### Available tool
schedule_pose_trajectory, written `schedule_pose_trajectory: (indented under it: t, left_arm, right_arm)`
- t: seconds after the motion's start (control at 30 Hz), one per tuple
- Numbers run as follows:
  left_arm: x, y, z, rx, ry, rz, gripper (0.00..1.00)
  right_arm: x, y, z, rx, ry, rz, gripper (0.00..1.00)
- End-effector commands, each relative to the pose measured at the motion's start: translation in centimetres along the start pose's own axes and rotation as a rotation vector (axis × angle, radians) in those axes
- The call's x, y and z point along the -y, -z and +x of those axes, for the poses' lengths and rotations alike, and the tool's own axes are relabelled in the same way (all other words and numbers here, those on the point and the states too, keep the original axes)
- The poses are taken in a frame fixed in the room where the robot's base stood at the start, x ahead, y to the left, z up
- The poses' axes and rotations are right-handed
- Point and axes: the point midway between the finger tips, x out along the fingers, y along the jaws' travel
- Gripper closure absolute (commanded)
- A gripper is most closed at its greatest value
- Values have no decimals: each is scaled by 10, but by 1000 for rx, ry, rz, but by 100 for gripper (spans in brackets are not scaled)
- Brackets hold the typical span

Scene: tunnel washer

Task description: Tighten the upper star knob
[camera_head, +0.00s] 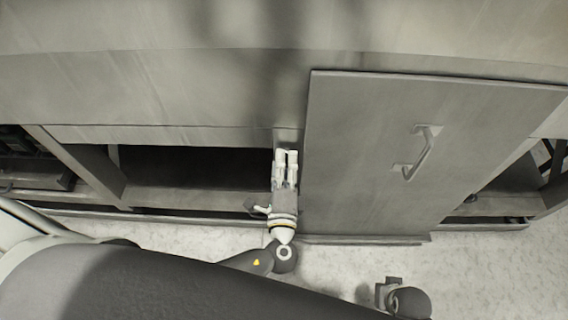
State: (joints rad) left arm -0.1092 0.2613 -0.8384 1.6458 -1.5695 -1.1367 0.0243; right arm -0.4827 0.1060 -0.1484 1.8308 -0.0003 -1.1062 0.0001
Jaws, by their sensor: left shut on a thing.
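My left gripper (286,156) reaches up from the bottom centre to the narrow post just left of the grey door panel (365,150). Its two pale fingers are close together, shut on the upper star knob at that post. The fingers hide the knob, so its shape and how far it is turned cannot be seen. A small dark part (251,204) shows left of the gripper's wrist; I cannot tell what it is. My right gripper cannot be made out.
The door panel has a bar handle (421,153) and stands right beside the left gripper. A dark open bay (195,167) lies to the left, under the machine's wide grey casing (180,80). Pale floor (335,260) shows in front. A dark rounded part (409,301) is at the bottom right.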

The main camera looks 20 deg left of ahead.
Motion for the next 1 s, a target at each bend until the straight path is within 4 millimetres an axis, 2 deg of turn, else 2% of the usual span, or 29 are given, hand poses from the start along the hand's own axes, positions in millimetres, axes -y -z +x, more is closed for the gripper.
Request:
schedule_pose_trajectory:
  t: [0.03, 0.2, 0.57, 0.73, 1.0]
  left_arm:
    - [-1, 1, -1, -3, -2, 0, 57]
    - [0, 1, 0, -2, -1, -1, 37]
    - [0, 0, -3, -2, -2, -2, 37]
    - [-1, 0, -26, -2, -4, -2, 37]
    - [-1, 1, -84, -3, -6, -2, 37]
  right_arm:
    - [0, 0, 0, 0, 0, 0, 100]
    - [0, 0, 0, 1, 0, 0, 100]
    - [-1, 2, -1, -5, -1, 1, 100]
    - [-1, 1, -1, -3, -1, 1, 100]
    - [0, 1, 0, -2, 0, 0, 100]
